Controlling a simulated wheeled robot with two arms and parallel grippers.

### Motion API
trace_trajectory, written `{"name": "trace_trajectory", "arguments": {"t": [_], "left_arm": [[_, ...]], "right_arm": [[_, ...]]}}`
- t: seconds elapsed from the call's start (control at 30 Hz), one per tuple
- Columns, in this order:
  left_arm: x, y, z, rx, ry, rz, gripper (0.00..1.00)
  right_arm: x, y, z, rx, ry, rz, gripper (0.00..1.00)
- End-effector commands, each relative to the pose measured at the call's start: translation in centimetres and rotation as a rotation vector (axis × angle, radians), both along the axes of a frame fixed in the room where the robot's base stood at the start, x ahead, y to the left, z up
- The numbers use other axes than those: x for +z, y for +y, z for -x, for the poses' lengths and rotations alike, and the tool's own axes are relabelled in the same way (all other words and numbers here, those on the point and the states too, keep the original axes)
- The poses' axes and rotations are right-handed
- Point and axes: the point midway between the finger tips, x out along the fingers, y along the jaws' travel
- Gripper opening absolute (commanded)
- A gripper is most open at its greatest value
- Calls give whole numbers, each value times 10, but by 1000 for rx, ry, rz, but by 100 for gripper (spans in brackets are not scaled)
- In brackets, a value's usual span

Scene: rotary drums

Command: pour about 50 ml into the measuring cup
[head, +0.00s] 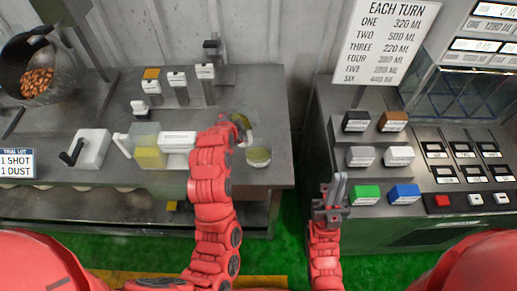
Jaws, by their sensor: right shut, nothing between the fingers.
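A clear round cup (259,157) with yellow-green contents stands near the right edge of the left bench; it looks like the measuring cup, but I cannot read any marks. My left gripper (243,128) is just behind and left of it. A yellow-green thing (239,119) shows at its fingers, largely hidden by my wrist, so I cannot tell whether it is held. A clear block-shaped container (148,146) with yellow contents sits left of my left arm, beside a white labelled box (178,141). My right gripper (340,187) is shut and empty, in front of the right console.
The right console (330,117) carries several coloured labelled blocks and a red button (441,200). A sign (388,38) lists ml per turn. Several levers (205,72) stand at the left bench's back. A pot of brown pieces (38,82) is far left. A gap separates bench and console.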

Motion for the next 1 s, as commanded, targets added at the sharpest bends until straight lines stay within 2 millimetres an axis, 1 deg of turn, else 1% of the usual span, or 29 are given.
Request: {"name": "trace_trajectory", "arguments": {"t": [0.27, 0.43, 0.57, 0.8, 1.0], "left_arm": [[0, 0, 0, 0, 0, 1, 9], [-3, 1, 0, -1, 27, 34, 9], [-6, 6, -5, 3, 70, 91, 9], [-12, 16, -12, 6, 206, 255, 9], [-31, 20, -15, 6, 321, 388, 9]], "right_arm": [[0, 0, 0, 0, 0, 0, 0], [-9, 0, 0, 0, 0, 0, 0], [-24, 0, 0, 0, 0, 0, 0], [-60, 0, 0, 0, 0, 0, 0], [-89, 0, 0, 0, 0, 0, 0]]}}
